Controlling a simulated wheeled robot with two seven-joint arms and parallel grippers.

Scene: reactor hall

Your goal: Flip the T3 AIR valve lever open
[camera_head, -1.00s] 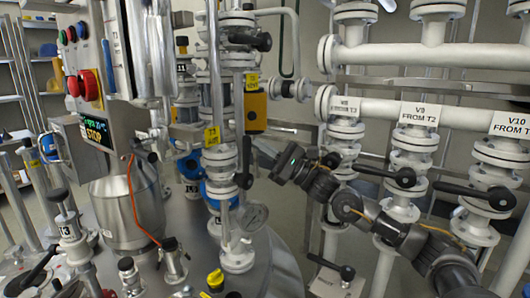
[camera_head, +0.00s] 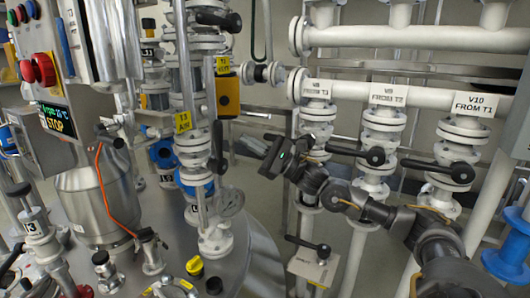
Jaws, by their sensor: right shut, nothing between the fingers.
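A yellow T3 AIR tag (camera_head: 183,122) hangs on a thin upright pipe left of centre. A black lever (camera_head: 218,150) hangs roughly vertical just right of the tag, beside the white flanged pipe; it looks like the T3 AIR valve lever, though its pivot is hard to make out. My right gripper (camera_head: 262,149), dark with a small green light, is to the right of this lever, apart from it. It is shut and empty; its fingertips are small and dark against the background. My left gripper is not in view.
A steel vessel (camera_head: 98,207) stands at left.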

